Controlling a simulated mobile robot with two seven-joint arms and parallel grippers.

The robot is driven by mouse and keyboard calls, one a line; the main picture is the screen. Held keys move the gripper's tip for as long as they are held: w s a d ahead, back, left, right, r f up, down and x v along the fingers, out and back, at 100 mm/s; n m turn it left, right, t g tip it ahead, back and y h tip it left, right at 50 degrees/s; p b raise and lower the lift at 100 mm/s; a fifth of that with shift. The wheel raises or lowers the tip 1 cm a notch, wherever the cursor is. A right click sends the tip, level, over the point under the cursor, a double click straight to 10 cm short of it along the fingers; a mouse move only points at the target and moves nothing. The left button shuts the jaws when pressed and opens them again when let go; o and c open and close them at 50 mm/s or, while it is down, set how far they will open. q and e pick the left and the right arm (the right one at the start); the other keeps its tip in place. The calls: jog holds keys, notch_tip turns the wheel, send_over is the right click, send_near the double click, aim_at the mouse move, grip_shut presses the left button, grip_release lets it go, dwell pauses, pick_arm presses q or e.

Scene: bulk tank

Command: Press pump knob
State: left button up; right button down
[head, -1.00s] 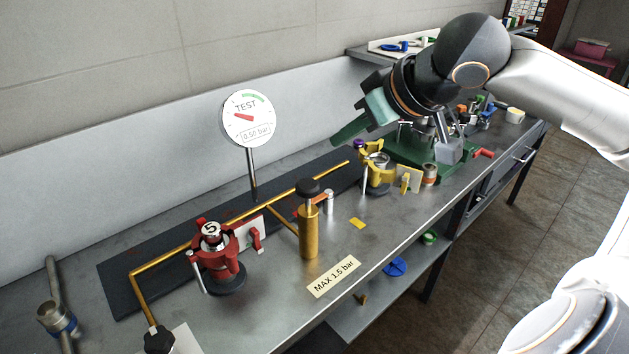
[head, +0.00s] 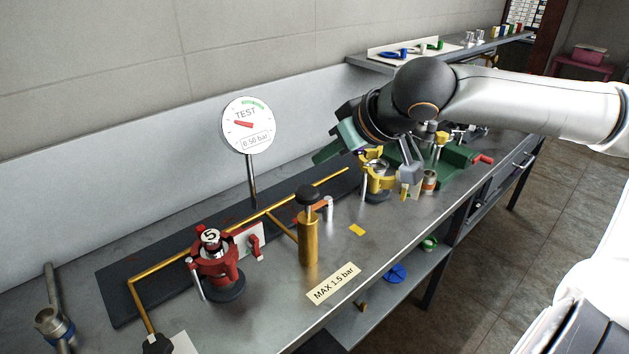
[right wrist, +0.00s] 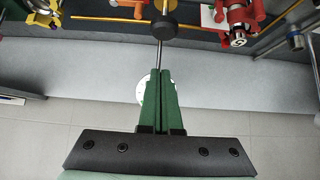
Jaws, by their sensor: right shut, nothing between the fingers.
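The pump is an upright brass cylinder (head: 308,240) with a black round knob (head: 307,195) on top, near the middle of the bench. The knob also shows in the right wrist view (right wrist: 165,27), beyond the fingertips. My right gripper (head: 318,156) has green fingers and is up behind and to the right of the knob, apart from it. In the right wrist view its fingers (right wrist: 160,75) are together with nothing between them. They hide part of the white gauge. My left gripper is not in view.
A round TEST gauge (head: 248,125) reading 0.50 bar stands on a thin post behind the pump. A red clamp fixture (head: 218,268) marked 5 stands left, a yellow one (head: 375,180) right. A brass pipe (head: 230,235) runs along the bench. A MAX 1.5 bar label (head: 333,284) lies in front.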

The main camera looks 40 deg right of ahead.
aim_at(304, 187)
jog(key=x, duration=0.4)
jog(key=shift+f+b, duration=0.2)
jog(key=shift+b, duration=0.15)
notch_tip(304, 187, down, 3)
jog(key=shift+r+b, duration=0.2)
jog(key=shift+b, duration=0.1)
jog(key=shift+f, duration=0.6)
